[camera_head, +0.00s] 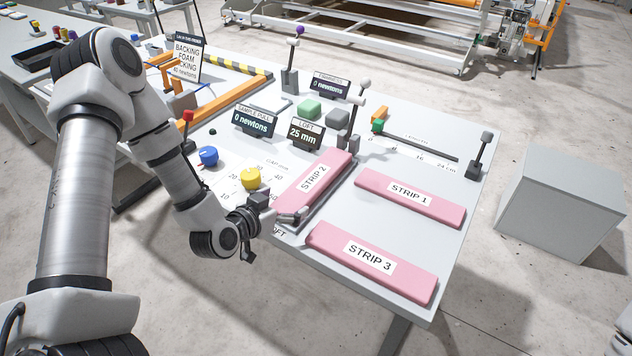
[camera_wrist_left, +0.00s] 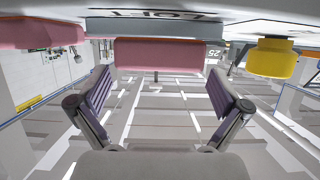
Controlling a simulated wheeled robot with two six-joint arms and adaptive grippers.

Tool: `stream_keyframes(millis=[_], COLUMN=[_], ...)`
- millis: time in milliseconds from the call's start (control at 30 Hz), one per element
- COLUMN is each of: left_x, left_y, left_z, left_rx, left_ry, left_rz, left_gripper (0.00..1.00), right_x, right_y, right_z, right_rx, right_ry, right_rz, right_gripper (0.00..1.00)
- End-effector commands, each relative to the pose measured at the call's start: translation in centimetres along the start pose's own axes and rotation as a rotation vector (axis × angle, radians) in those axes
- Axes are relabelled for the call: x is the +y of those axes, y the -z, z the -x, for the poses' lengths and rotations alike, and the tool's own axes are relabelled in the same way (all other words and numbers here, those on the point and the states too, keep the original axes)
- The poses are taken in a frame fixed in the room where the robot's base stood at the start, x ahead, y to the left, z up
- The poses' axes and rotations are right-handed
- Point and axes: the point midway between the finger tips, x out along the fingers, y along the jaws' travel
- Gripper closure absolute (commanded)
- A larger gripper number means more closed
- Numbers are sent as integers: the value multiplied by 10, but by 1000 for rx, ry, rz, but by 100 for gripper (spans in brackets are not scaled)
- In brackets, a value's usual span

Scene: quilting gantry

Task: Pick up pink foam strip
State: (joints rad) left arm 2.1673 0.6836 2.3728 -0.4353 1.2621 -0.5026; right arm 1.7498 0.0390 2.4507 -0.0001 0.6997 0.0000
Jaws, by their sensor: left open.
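Three pink foam strips lie on the grey table (camera_head: 345,225): STRIP 1 (camera_head: 440,207), STRIP 2 (camera_head: 325,165) and STRIP 3 (camera_head: 400,285), each with a white label. My left gripper (camera_head: 290,215) is open and empty at the near end of STRIP 2, by the table's front edge. In the left wrist view, which looks upside down, a pink strip end (camera_wrist_left: 155,54), apparently STRIP 2, shows ahead between the open fingers (camera_wrist_left: 158,95). Another pink strip (camera_wrist_left: 40,34) shows at the left there. The exact gap to STRIP 2 cannot be told. My right gripper is not visible.
A yellow knob (camera_head: 250,178) and a blue knob (camera_head: 208,156) stand left of STRIP 2. A grey box (camera_head: 560,205) stands on the floor at right.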

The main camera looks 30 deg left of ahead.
Motion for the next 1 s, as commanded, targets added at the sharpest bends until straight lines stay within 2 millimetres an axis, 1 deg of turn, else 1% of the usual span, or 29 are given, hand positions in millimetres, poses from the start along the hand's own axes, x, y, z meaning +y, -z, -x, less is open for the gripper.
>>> stream_keyframes(millis=[100, 200, 300, 467, 500, 533, 567, 600, 633, 767, 800, 1000], left_x=[5, 4, 4, 4, 4, 4, 4, 4, 4, 4, 4, 4], left_y=[1, 1, 0, 0, 0, 0, 0, 0, 0, 0, 0, 1], left_z=[-20, -36, -41, -41, -41, -41, -41, -41, -41, -41, -40, -40], left_rx=[-2, -2, -3, -3, -3, -3, -3, -3, -4, -4, -4, -3], left_ry=[-3, -2, -1, -1, -1, -1, -1, -1, -1, -1, -1, -1], left_rz=[-7, -5, 0, 1, 1, 1, 1, 1, 1, 1, 1, 1], left_gripper=[0, 0, 0, 0, 14, 24, 32, 43, 45, 46, 50, 50], right_x=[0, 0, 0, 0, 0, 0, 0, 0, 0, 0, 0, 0], right_y=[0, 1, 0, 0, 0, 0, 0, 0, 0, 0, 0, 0], right_z=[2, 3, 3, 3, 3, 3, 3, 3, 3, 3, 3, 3], right_rx=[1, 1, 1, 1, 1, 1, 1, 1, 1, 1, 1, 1], right_ry=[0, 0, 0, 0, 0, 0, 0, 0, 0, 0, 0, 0], right_rz=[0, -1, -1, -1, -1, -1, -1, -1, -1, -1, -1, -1], right_gripper=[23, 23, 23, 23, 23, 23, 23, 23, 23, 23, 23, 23])
